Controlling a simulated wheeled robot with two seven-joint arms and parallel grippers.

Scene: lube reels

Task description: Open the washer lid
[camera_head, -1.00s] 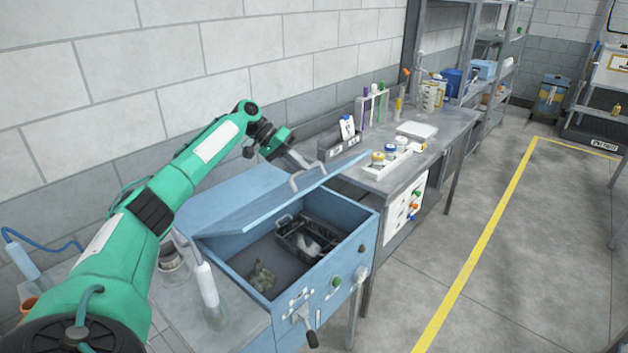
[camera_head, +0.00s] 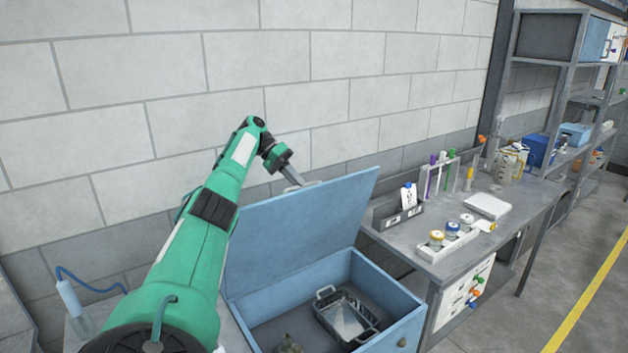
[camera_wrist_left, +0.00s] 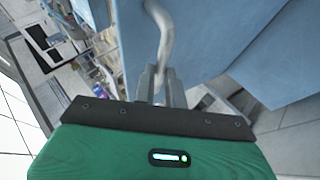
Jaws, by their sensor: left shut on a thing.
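The blue washer lid (camera_head: 300,225) stands raised steeply over the open blue washer box (camera_head: 402,335) in the head view. My left gripper (camera_head: 297,182) is at the lid's upper edge. In the left wrist view its fingers (camera_wrist_left: 161,85) are shut on the grey lid handle (camera_wrist_left: 164,35). Inside the washer are a dark wire basket (camera_head: 345,318) and a small lumpy part (camera_head: 288,344), cut by the lower picture edge. My right gripper is not in view.
A bench (camera_head: 465,262) to the right holds a grey bin (camera_head: 398,214), a tray of jars (camera_head: 447,246), a test tube rack (camera_head: 440,178) and a white scale (camera_head: 488,206). A brick wall (camera_head: 330,70) stands close behind the lid.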

